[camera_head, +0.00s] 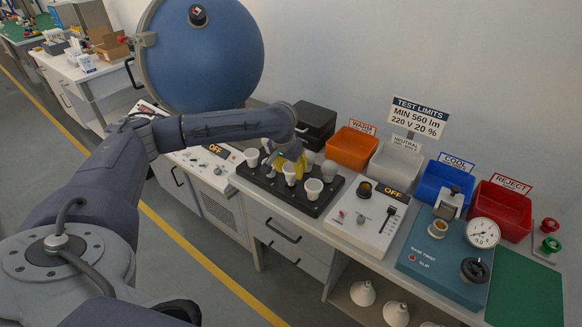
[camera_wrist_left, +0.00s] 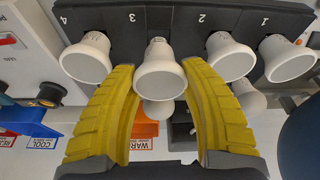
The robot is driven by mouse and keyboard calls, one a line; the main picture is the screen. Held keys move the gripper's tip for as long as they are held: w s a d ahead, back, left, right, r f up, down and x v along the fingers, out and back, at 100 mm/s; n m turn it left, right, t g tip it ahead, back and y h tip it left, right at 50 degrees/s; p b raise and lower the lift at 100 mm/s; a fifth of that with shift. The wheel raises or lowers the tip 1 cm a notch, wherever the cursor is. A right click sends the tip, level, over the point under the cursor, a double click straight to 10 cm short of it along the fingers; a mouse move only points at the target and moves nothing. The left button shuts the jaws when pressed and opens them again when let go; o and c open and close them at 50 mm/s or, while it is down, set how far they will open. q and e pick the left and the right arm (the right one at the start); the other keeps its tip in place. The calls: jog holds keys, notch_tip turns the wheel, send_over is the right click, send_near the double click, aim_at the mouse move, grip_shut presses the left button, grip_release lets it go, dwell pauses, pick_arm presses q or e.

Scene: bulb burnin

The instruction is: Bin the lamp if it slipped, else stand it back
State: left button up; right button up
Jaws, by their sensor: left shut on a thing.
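My left gripper (camera_head: 292,166) has its yellow fingers over the black lamp rack (camera_head: 262,177). In the left wrist view it is shut on a white lamp (camera_wrist_left: 160,78), beside the number 3. A strip of the lamp's screw base shows at the rack; I cannot tell how far it sits in its socket. Other white lamps stand in the rack, by number 4 (camera_wrist_left: 85,60) and number 2 (camera_wrist_left: 230,58). The teal base-twist tester (camera_head: 429,255) has a round dial (camera_head: 483,233) and a red SLIP indicator (camera_head: 412,257); whether it is lit is unclear. My right gripper is out of view.
A white unit reading OFF (camera_head: 366,215) stands between rack and tester. A green mat (camera_head: 525,292) is clear.

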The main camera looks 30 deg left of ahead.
pick_arm(q)
jog(key=shift+f, duration=1.35)
jog(key=o, duration=1.3)
jog(key=shift+c, duration=0.2)
